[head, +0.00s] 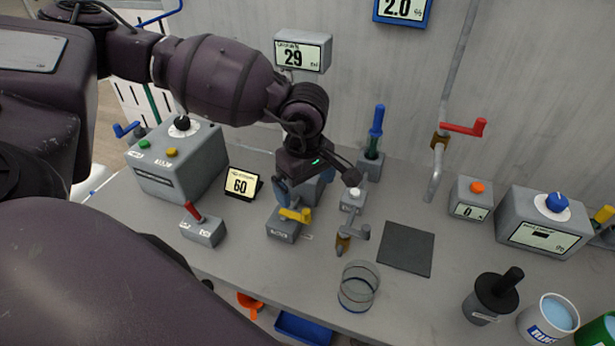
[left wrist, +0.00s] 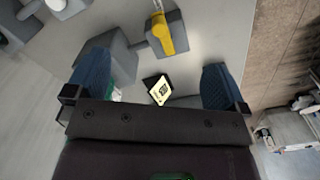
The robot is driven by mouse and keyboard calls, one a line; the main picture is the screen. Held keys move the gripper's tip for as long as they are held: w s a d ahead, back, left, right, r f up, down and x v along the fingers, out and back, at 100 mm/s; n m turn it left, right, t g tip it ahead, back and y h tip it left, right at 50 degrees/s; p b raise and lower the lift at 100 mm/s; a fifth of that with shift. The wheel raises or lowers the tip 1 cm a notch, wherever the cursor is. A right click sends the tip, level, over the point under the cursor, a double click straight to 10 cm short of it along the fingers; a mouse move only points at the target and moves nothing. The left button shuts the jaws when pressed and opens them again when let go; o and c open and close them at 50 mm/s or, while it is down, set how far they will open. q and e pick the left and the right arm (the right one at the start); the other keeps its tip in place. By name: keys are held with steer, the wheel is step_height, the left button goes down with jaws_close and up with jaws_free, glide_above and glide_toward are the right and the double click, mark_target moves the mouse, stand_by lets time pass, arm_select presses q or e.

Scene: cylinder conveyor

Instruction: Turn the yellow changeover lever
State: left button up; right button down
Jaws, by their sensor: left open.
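The yellow lever (head: 295,214) sits on top of a small grey box (head: 283,232) in the middle of the bench. In the left wrist view, the yellow lever (left wrist: 163,33) lies beyond the fingertips, between the lines of the two fingers. My left gripper (head: 312,186) hangs just above and behind the lever in the head view, apart from it as far as I can tell. The left wrist view shows its two blue fingers (left wrist: 155,68) spread wide with nothing held between them. My right gripper is not in view.
A small display reading 60 (head: 241,184) and a red-lever box (head: 203,230) stand left of the lever. A tap (head: 345,238) and a glass beaker (head: 359,287) stand to its right. A dark square pad (head: 406,248) lies farther right. The front bench strip below the lever is clear.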

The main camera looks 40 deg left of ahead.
mark_target(306, 211)
arm_select(q)
step_height(306, 211, down, 6)
steer(key=b, duration=0.2)
steer(key=shift+r+b, duration=0.25)
steer(key=shift+b, duration=0.15)
steer(key=shift+f+b, duration=0.8)
steer(key=shift+f, duration=0.65)
jaws_close()
steer(key=c, duration=1.7)
jaws_free()
